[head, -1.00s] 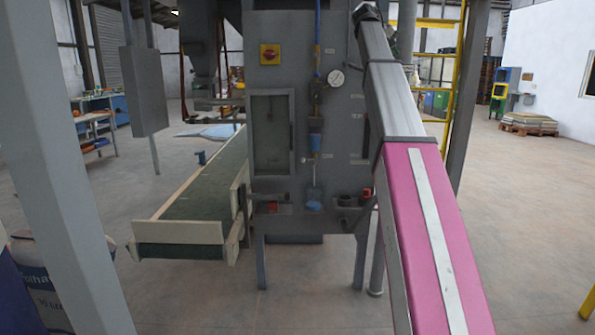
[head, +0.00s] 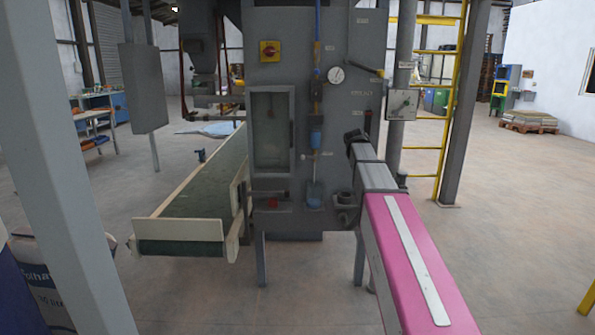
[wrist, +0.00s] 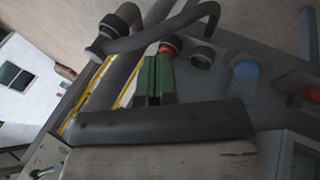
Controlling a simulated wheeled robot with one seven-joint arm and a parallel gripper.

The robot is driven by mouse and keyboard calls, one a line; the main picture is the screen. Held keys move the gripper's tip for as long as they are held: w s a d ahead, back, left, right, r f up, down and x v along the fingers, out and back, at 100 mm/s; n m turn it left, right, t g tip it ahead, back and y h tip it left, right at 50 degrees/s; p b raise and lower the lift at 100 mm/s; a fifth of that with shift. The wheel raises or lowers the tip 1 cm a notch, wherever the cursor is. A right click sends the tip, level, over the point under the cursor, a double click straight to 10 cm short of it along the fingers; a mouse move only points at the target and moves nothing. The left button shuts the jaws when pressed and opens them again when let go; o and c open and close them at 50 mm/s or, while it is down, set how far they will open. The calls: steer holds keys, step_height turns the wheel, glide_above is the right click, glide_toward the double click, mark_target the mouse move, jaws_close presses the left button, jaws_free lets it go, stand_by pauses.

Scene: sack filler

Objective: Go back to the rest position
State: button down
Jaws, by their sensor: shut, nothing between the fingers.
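My gripper shows in the wrist view as two green fingers (wrist: 155,79) pressed together, with nothing between them. In the head view my pink and grey arm reaches up from the lower right, and its dark end lies in front of the right side of the grey filler cabinet (head: 268,77). I cannot make out the fingertips there. In the wrist view, dark curved pipework, a red part (wrist: 169,48) and a blue part (wrist: 245,70) lie beyond the fingers; I cannot tell how far off.
A green conveyor belt (head: 205,190) runs beside the cabinet on the left. A grey post (head: 62,170) stands close at left, with a sack (head: 37,275) behind it. A yellow ladder (head: 446,110) and a lever box (head: 403,104) are at right. The floor at right is open.

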steer(key=s+a+f+m+g+y, duration=0.1)
steer(key=s+a+f, duration=0.2)
steer(key=s+f, duration=0.6)
steer(key=s+a+f+g+y, duration=0.1)
steer(key=s+a+f+y, duration=0.1)
steer(key=s+f, duration=0.8)
steer(key=s+a+f+m+g+y, duration=0.1)
steer(key=s+a+f, duration=0.3)
steer(key=s+f, duration=0.6)
step_height(320, 180, down, 4)
steer(key=shift+s+r+m+y, duration=0.2)
steer(key=shift+s+m+y, duration=0.1)
steer(key=shift+y, duration=0.1)
steer(key=shift+w, duration=0.15)
